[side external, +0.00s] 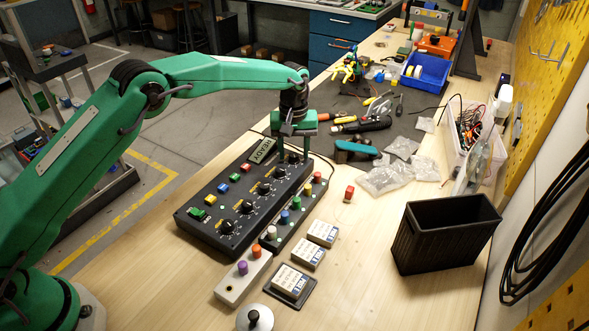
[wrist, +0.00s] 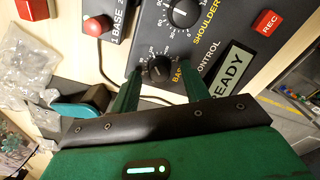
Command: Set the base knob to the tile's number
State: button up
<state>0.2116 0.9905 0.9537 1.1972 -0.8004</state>
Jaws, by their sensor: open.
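In the wrist view the two green fingers of my gripper (wrist: 161,72) are open, one on each side of a small black knob (wrist: 158,69) with a white dial scale. A finger partly covers its label, which starts "BA". I cannot tell whether the fingers touch it, and its setting is too small to read. In the side view my gripper (side external: 294,153) points down over the far end of the black control box (side external: 205,222) and hides this knob. A white tile (side external: 292,280) lies in a dark holder in front of the box; its number is not legible.
Two more white tiles (side external: 322,233) lie near the holder. A strip of coloured buttons (side external: 296,203) runs beside the box.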

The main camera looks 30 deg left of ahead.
jog(key=c, duration=1)
jog(key=shift+m, duration=3)
jog(key=o, duration=1)
